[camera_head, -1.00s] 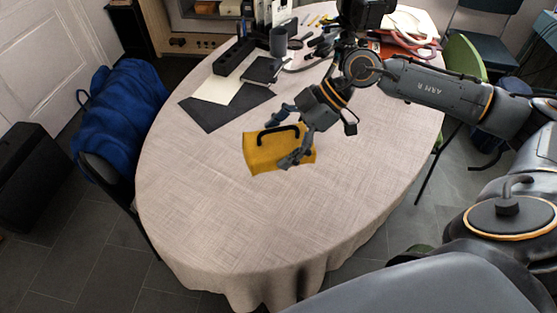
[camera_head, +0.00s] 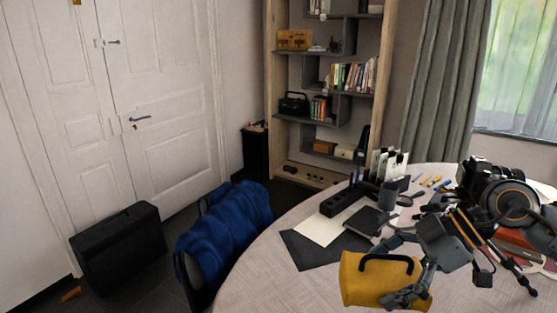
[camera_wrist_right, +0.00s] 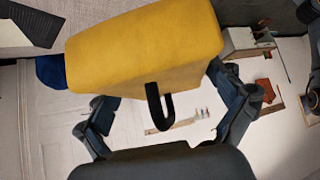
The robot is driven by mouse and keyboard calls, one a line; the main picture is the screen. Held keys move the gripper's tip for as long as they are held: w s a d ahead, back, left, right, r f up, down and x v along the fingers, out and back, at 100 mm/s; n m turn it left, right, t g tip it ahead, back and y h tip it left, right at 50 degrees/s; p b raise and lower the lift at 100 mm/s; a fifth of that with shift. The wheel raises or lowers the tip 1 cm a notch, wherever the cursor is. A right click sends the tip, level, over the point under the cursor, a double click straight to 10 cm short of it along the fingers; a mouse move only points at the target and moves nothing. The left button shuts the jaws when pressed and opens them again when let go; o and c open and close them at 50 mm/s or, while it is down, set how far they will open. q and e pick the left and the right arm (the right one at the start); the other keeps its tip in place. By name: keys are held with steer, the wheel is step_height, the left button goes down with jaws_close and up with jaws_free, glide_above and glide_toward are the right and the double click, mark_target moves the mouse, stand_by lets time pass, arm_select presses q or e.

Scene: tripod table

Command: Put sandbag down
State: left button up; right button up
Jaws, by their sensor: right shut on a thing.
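The sandbag (camera_head: 372,285) is a yellow block-shaped bag with a black handle on top. It is at the bottom of the head view, over the near part of the table (camera_head: 262,288), upright or nearly so. My right gripper (camera_head: 396,268) is shut on it, with fingers at its top and near right side. In the right wrist view the sandbag (camera_wrist_right: 145,45) fills the upper middle, its handle toward the palm, with a finger on each side. I cannot tell whether its underside touches the tablecloth. My left gripper is out of view.
A dark mat (camera_head: 304,255) with white paper (camera_head: 322,228) lies just behind the bag. A black organizer (camera_head: 343,200), a cup (camera_head: 388,195) and a black camera (camera_head: 490,182) stand farther back. A blue jacket (camera_head: 225,230) hangs over a chair at left.

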step_height(320, 180, down, 9)
steer(key=s+a+m+t+h+p, duration=0.1)
steer(key=s+a+m+t, duration=0.1)
steer(key=m+t, duration=0.1)
steer(key=shift+s+a+m+h, duration=0.3)
steer(key=shift+s+m, duration=0.1)
steer(key=shift+m, duration=0.3)
steer(key=shift+d, duration=0.1)
